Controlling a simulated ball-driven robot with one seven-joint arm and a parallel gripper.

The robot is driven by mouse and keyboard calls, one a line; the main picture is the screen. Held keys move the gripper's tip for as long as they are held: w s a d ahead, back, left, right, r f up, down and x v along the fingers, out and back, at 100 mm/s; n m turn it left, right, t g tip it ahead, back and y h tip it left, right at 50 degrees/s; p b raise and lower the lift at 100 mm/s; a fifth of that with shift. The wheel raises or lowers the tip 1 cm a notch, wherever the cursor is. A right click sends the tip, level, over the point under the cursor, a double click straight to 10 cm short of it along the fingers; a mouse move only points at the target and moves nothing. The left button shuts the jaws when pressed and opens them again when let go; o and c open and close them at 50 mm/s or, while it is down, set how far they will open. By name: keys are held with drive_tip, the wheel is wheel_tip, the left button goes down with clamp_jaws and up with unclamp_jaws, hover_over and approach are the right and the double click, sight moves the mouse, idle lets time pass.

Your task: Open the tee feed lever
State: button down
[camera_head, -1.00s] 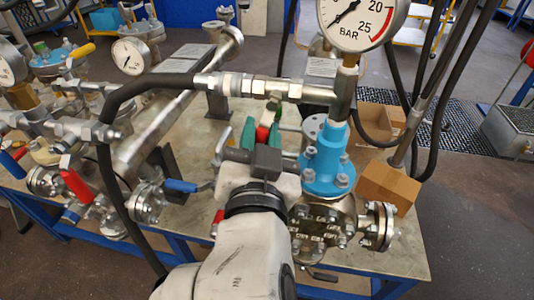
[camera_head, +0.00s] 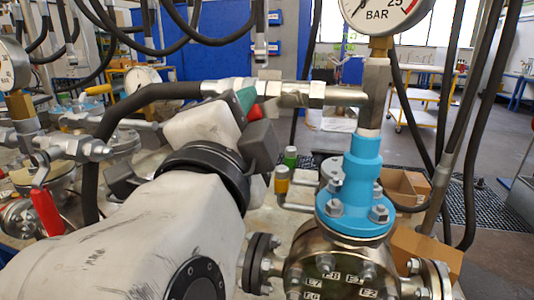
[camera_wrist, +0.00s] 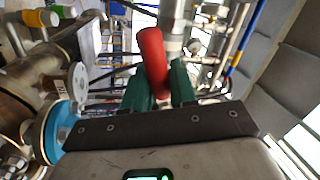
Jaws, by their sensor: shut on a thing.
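My gripper (camera_wrist: 160,78) has green fingers and is shut on a red lever handle (camera_wrist: 153,55), which stands out beyond the fingertips in the wrist view. In the head view my gripper (camera_head: 248,103) is beside the pipe run, left of the gauge, and a bit of the red handle (camera_head: 255,111) shows next to one green finger. My own wrist hides most of the handle and the valve under it, so I cannot tell the lever's exact position.
A blue-topped flanged vessel (camera_head: 352,185) stands right of my gripper with a pressure gauge (camera_head: 383,12) above. A black hose (camera_head: 150,97) runs behind my arm. Another red lever (camera_head: 46,212) is at the left. Cardboard boxes (camera_head: 427,250) sit on the right.

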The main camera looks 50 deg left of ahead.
drive_tip(key=shift+a+r+m+t+h+b, duration=0.1)
drive_tip(key=shift+r+m+t+h+b, duration=0.2)
drive_tip(key=shift+m+b, duration=0.7)
drive_tip(key=shift+r+m+t+h+b, duration=0.1)
drive_tip(key=shift+r+m+h+b, duration=0.35)
drive_tip(key=shift+m, duration=0.85)
drive_tip(key=shift+r, duration=0.1)
drive_tip(key=c, duration=1.1)
unclamp_jaws()
drive_tip(key=shift+o, duration=0.2)
drive_tip(key=shift+s, duration=0.1)
drive_tip(key=v, duration=1)
drive_tip(key=shift+s+d+b, duration=0.2)
drive_tip(key=shift+d+b, duration=0.1)
drive_tip(key=shift+b, duration=0.1)
